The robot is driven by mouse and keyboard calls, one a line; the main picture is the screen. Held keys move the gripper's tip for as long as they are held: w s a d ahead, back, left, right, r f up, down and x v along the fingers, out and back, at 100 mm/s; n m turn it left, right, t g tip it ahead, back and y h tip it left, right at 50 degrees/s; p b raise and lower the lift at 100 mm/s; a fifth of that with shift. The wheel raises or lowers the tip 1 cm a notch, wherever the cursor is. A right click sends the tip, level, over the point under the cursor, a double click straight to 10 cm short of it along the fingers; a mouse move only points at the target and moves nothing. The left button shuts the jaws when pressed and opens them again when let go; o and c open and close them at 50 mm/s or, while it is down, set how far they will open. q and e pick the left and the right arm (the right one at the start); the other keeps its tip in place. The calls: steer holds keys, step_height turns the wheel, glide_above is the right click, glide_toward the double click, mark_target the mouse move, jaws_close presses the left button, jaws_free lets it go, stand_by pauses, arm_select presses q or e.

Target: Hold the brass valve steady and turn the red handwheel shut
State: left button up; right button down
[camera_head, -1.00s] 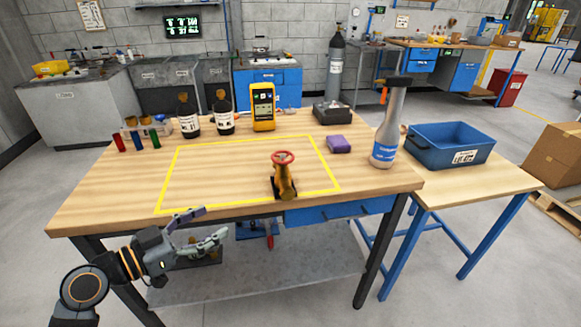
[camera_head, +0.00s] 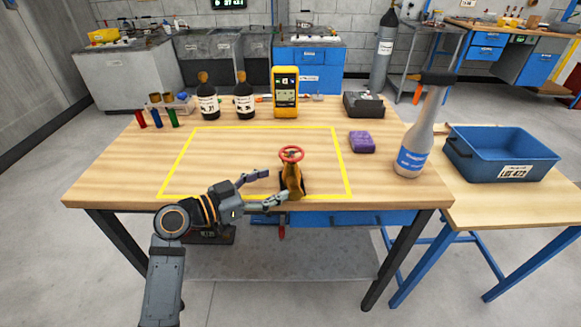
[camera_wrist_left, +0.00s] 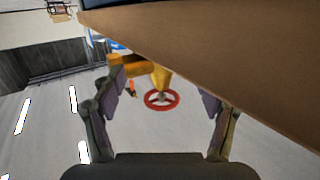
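The brass valve (camera_head: 293,180) stands upright at the front edge of the wooden bench, with the red handwheel (camera_head: 291,154) on top. My left gripper (camera_head: 276,186) is open just left of the valve, its fingers pointing at it. In the left wrist view, the brass body (camera_wrist_left: 160,78) and the red handwheel (camera_wrist_left: 160,107) show between the spread fingers (camera_wrist_left: 160,103). The fingers look apart from the valve; I cannot tell whether one touches it. My right gripper is not in view.
A yellow taped outline (camera_head: 262,128) marks the bench top. Dark bottles (camera_head: 208,100), a yellow meter (camera_head: 285,92) and a black box (camera_head: 363,104) stand behind. A purple block (camera_head: 361,142) and a grey bottle (camera_head: 414,145) are at right. A blue bin (camera_head: 503,155) is on the side table.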

mark_target(284, 180)
arm_select(q)
steer(key=b+x, duration=0.1)
steer(key=x, duration=0.2)
steer(key=shift+w+d+f, duration=0.1)
steer(key=shift+w+d, duration=0.05)
steer(key=shift+d, duration=0.05)
steer(key=shift+w+d, duration=0.25)
steer(key=shift+d, duration=0.15)
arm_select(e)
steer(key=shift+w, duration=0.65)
arm_select(q)
jaws_close()
steer(key=shift+o, duration=0.4)
jaws_free()
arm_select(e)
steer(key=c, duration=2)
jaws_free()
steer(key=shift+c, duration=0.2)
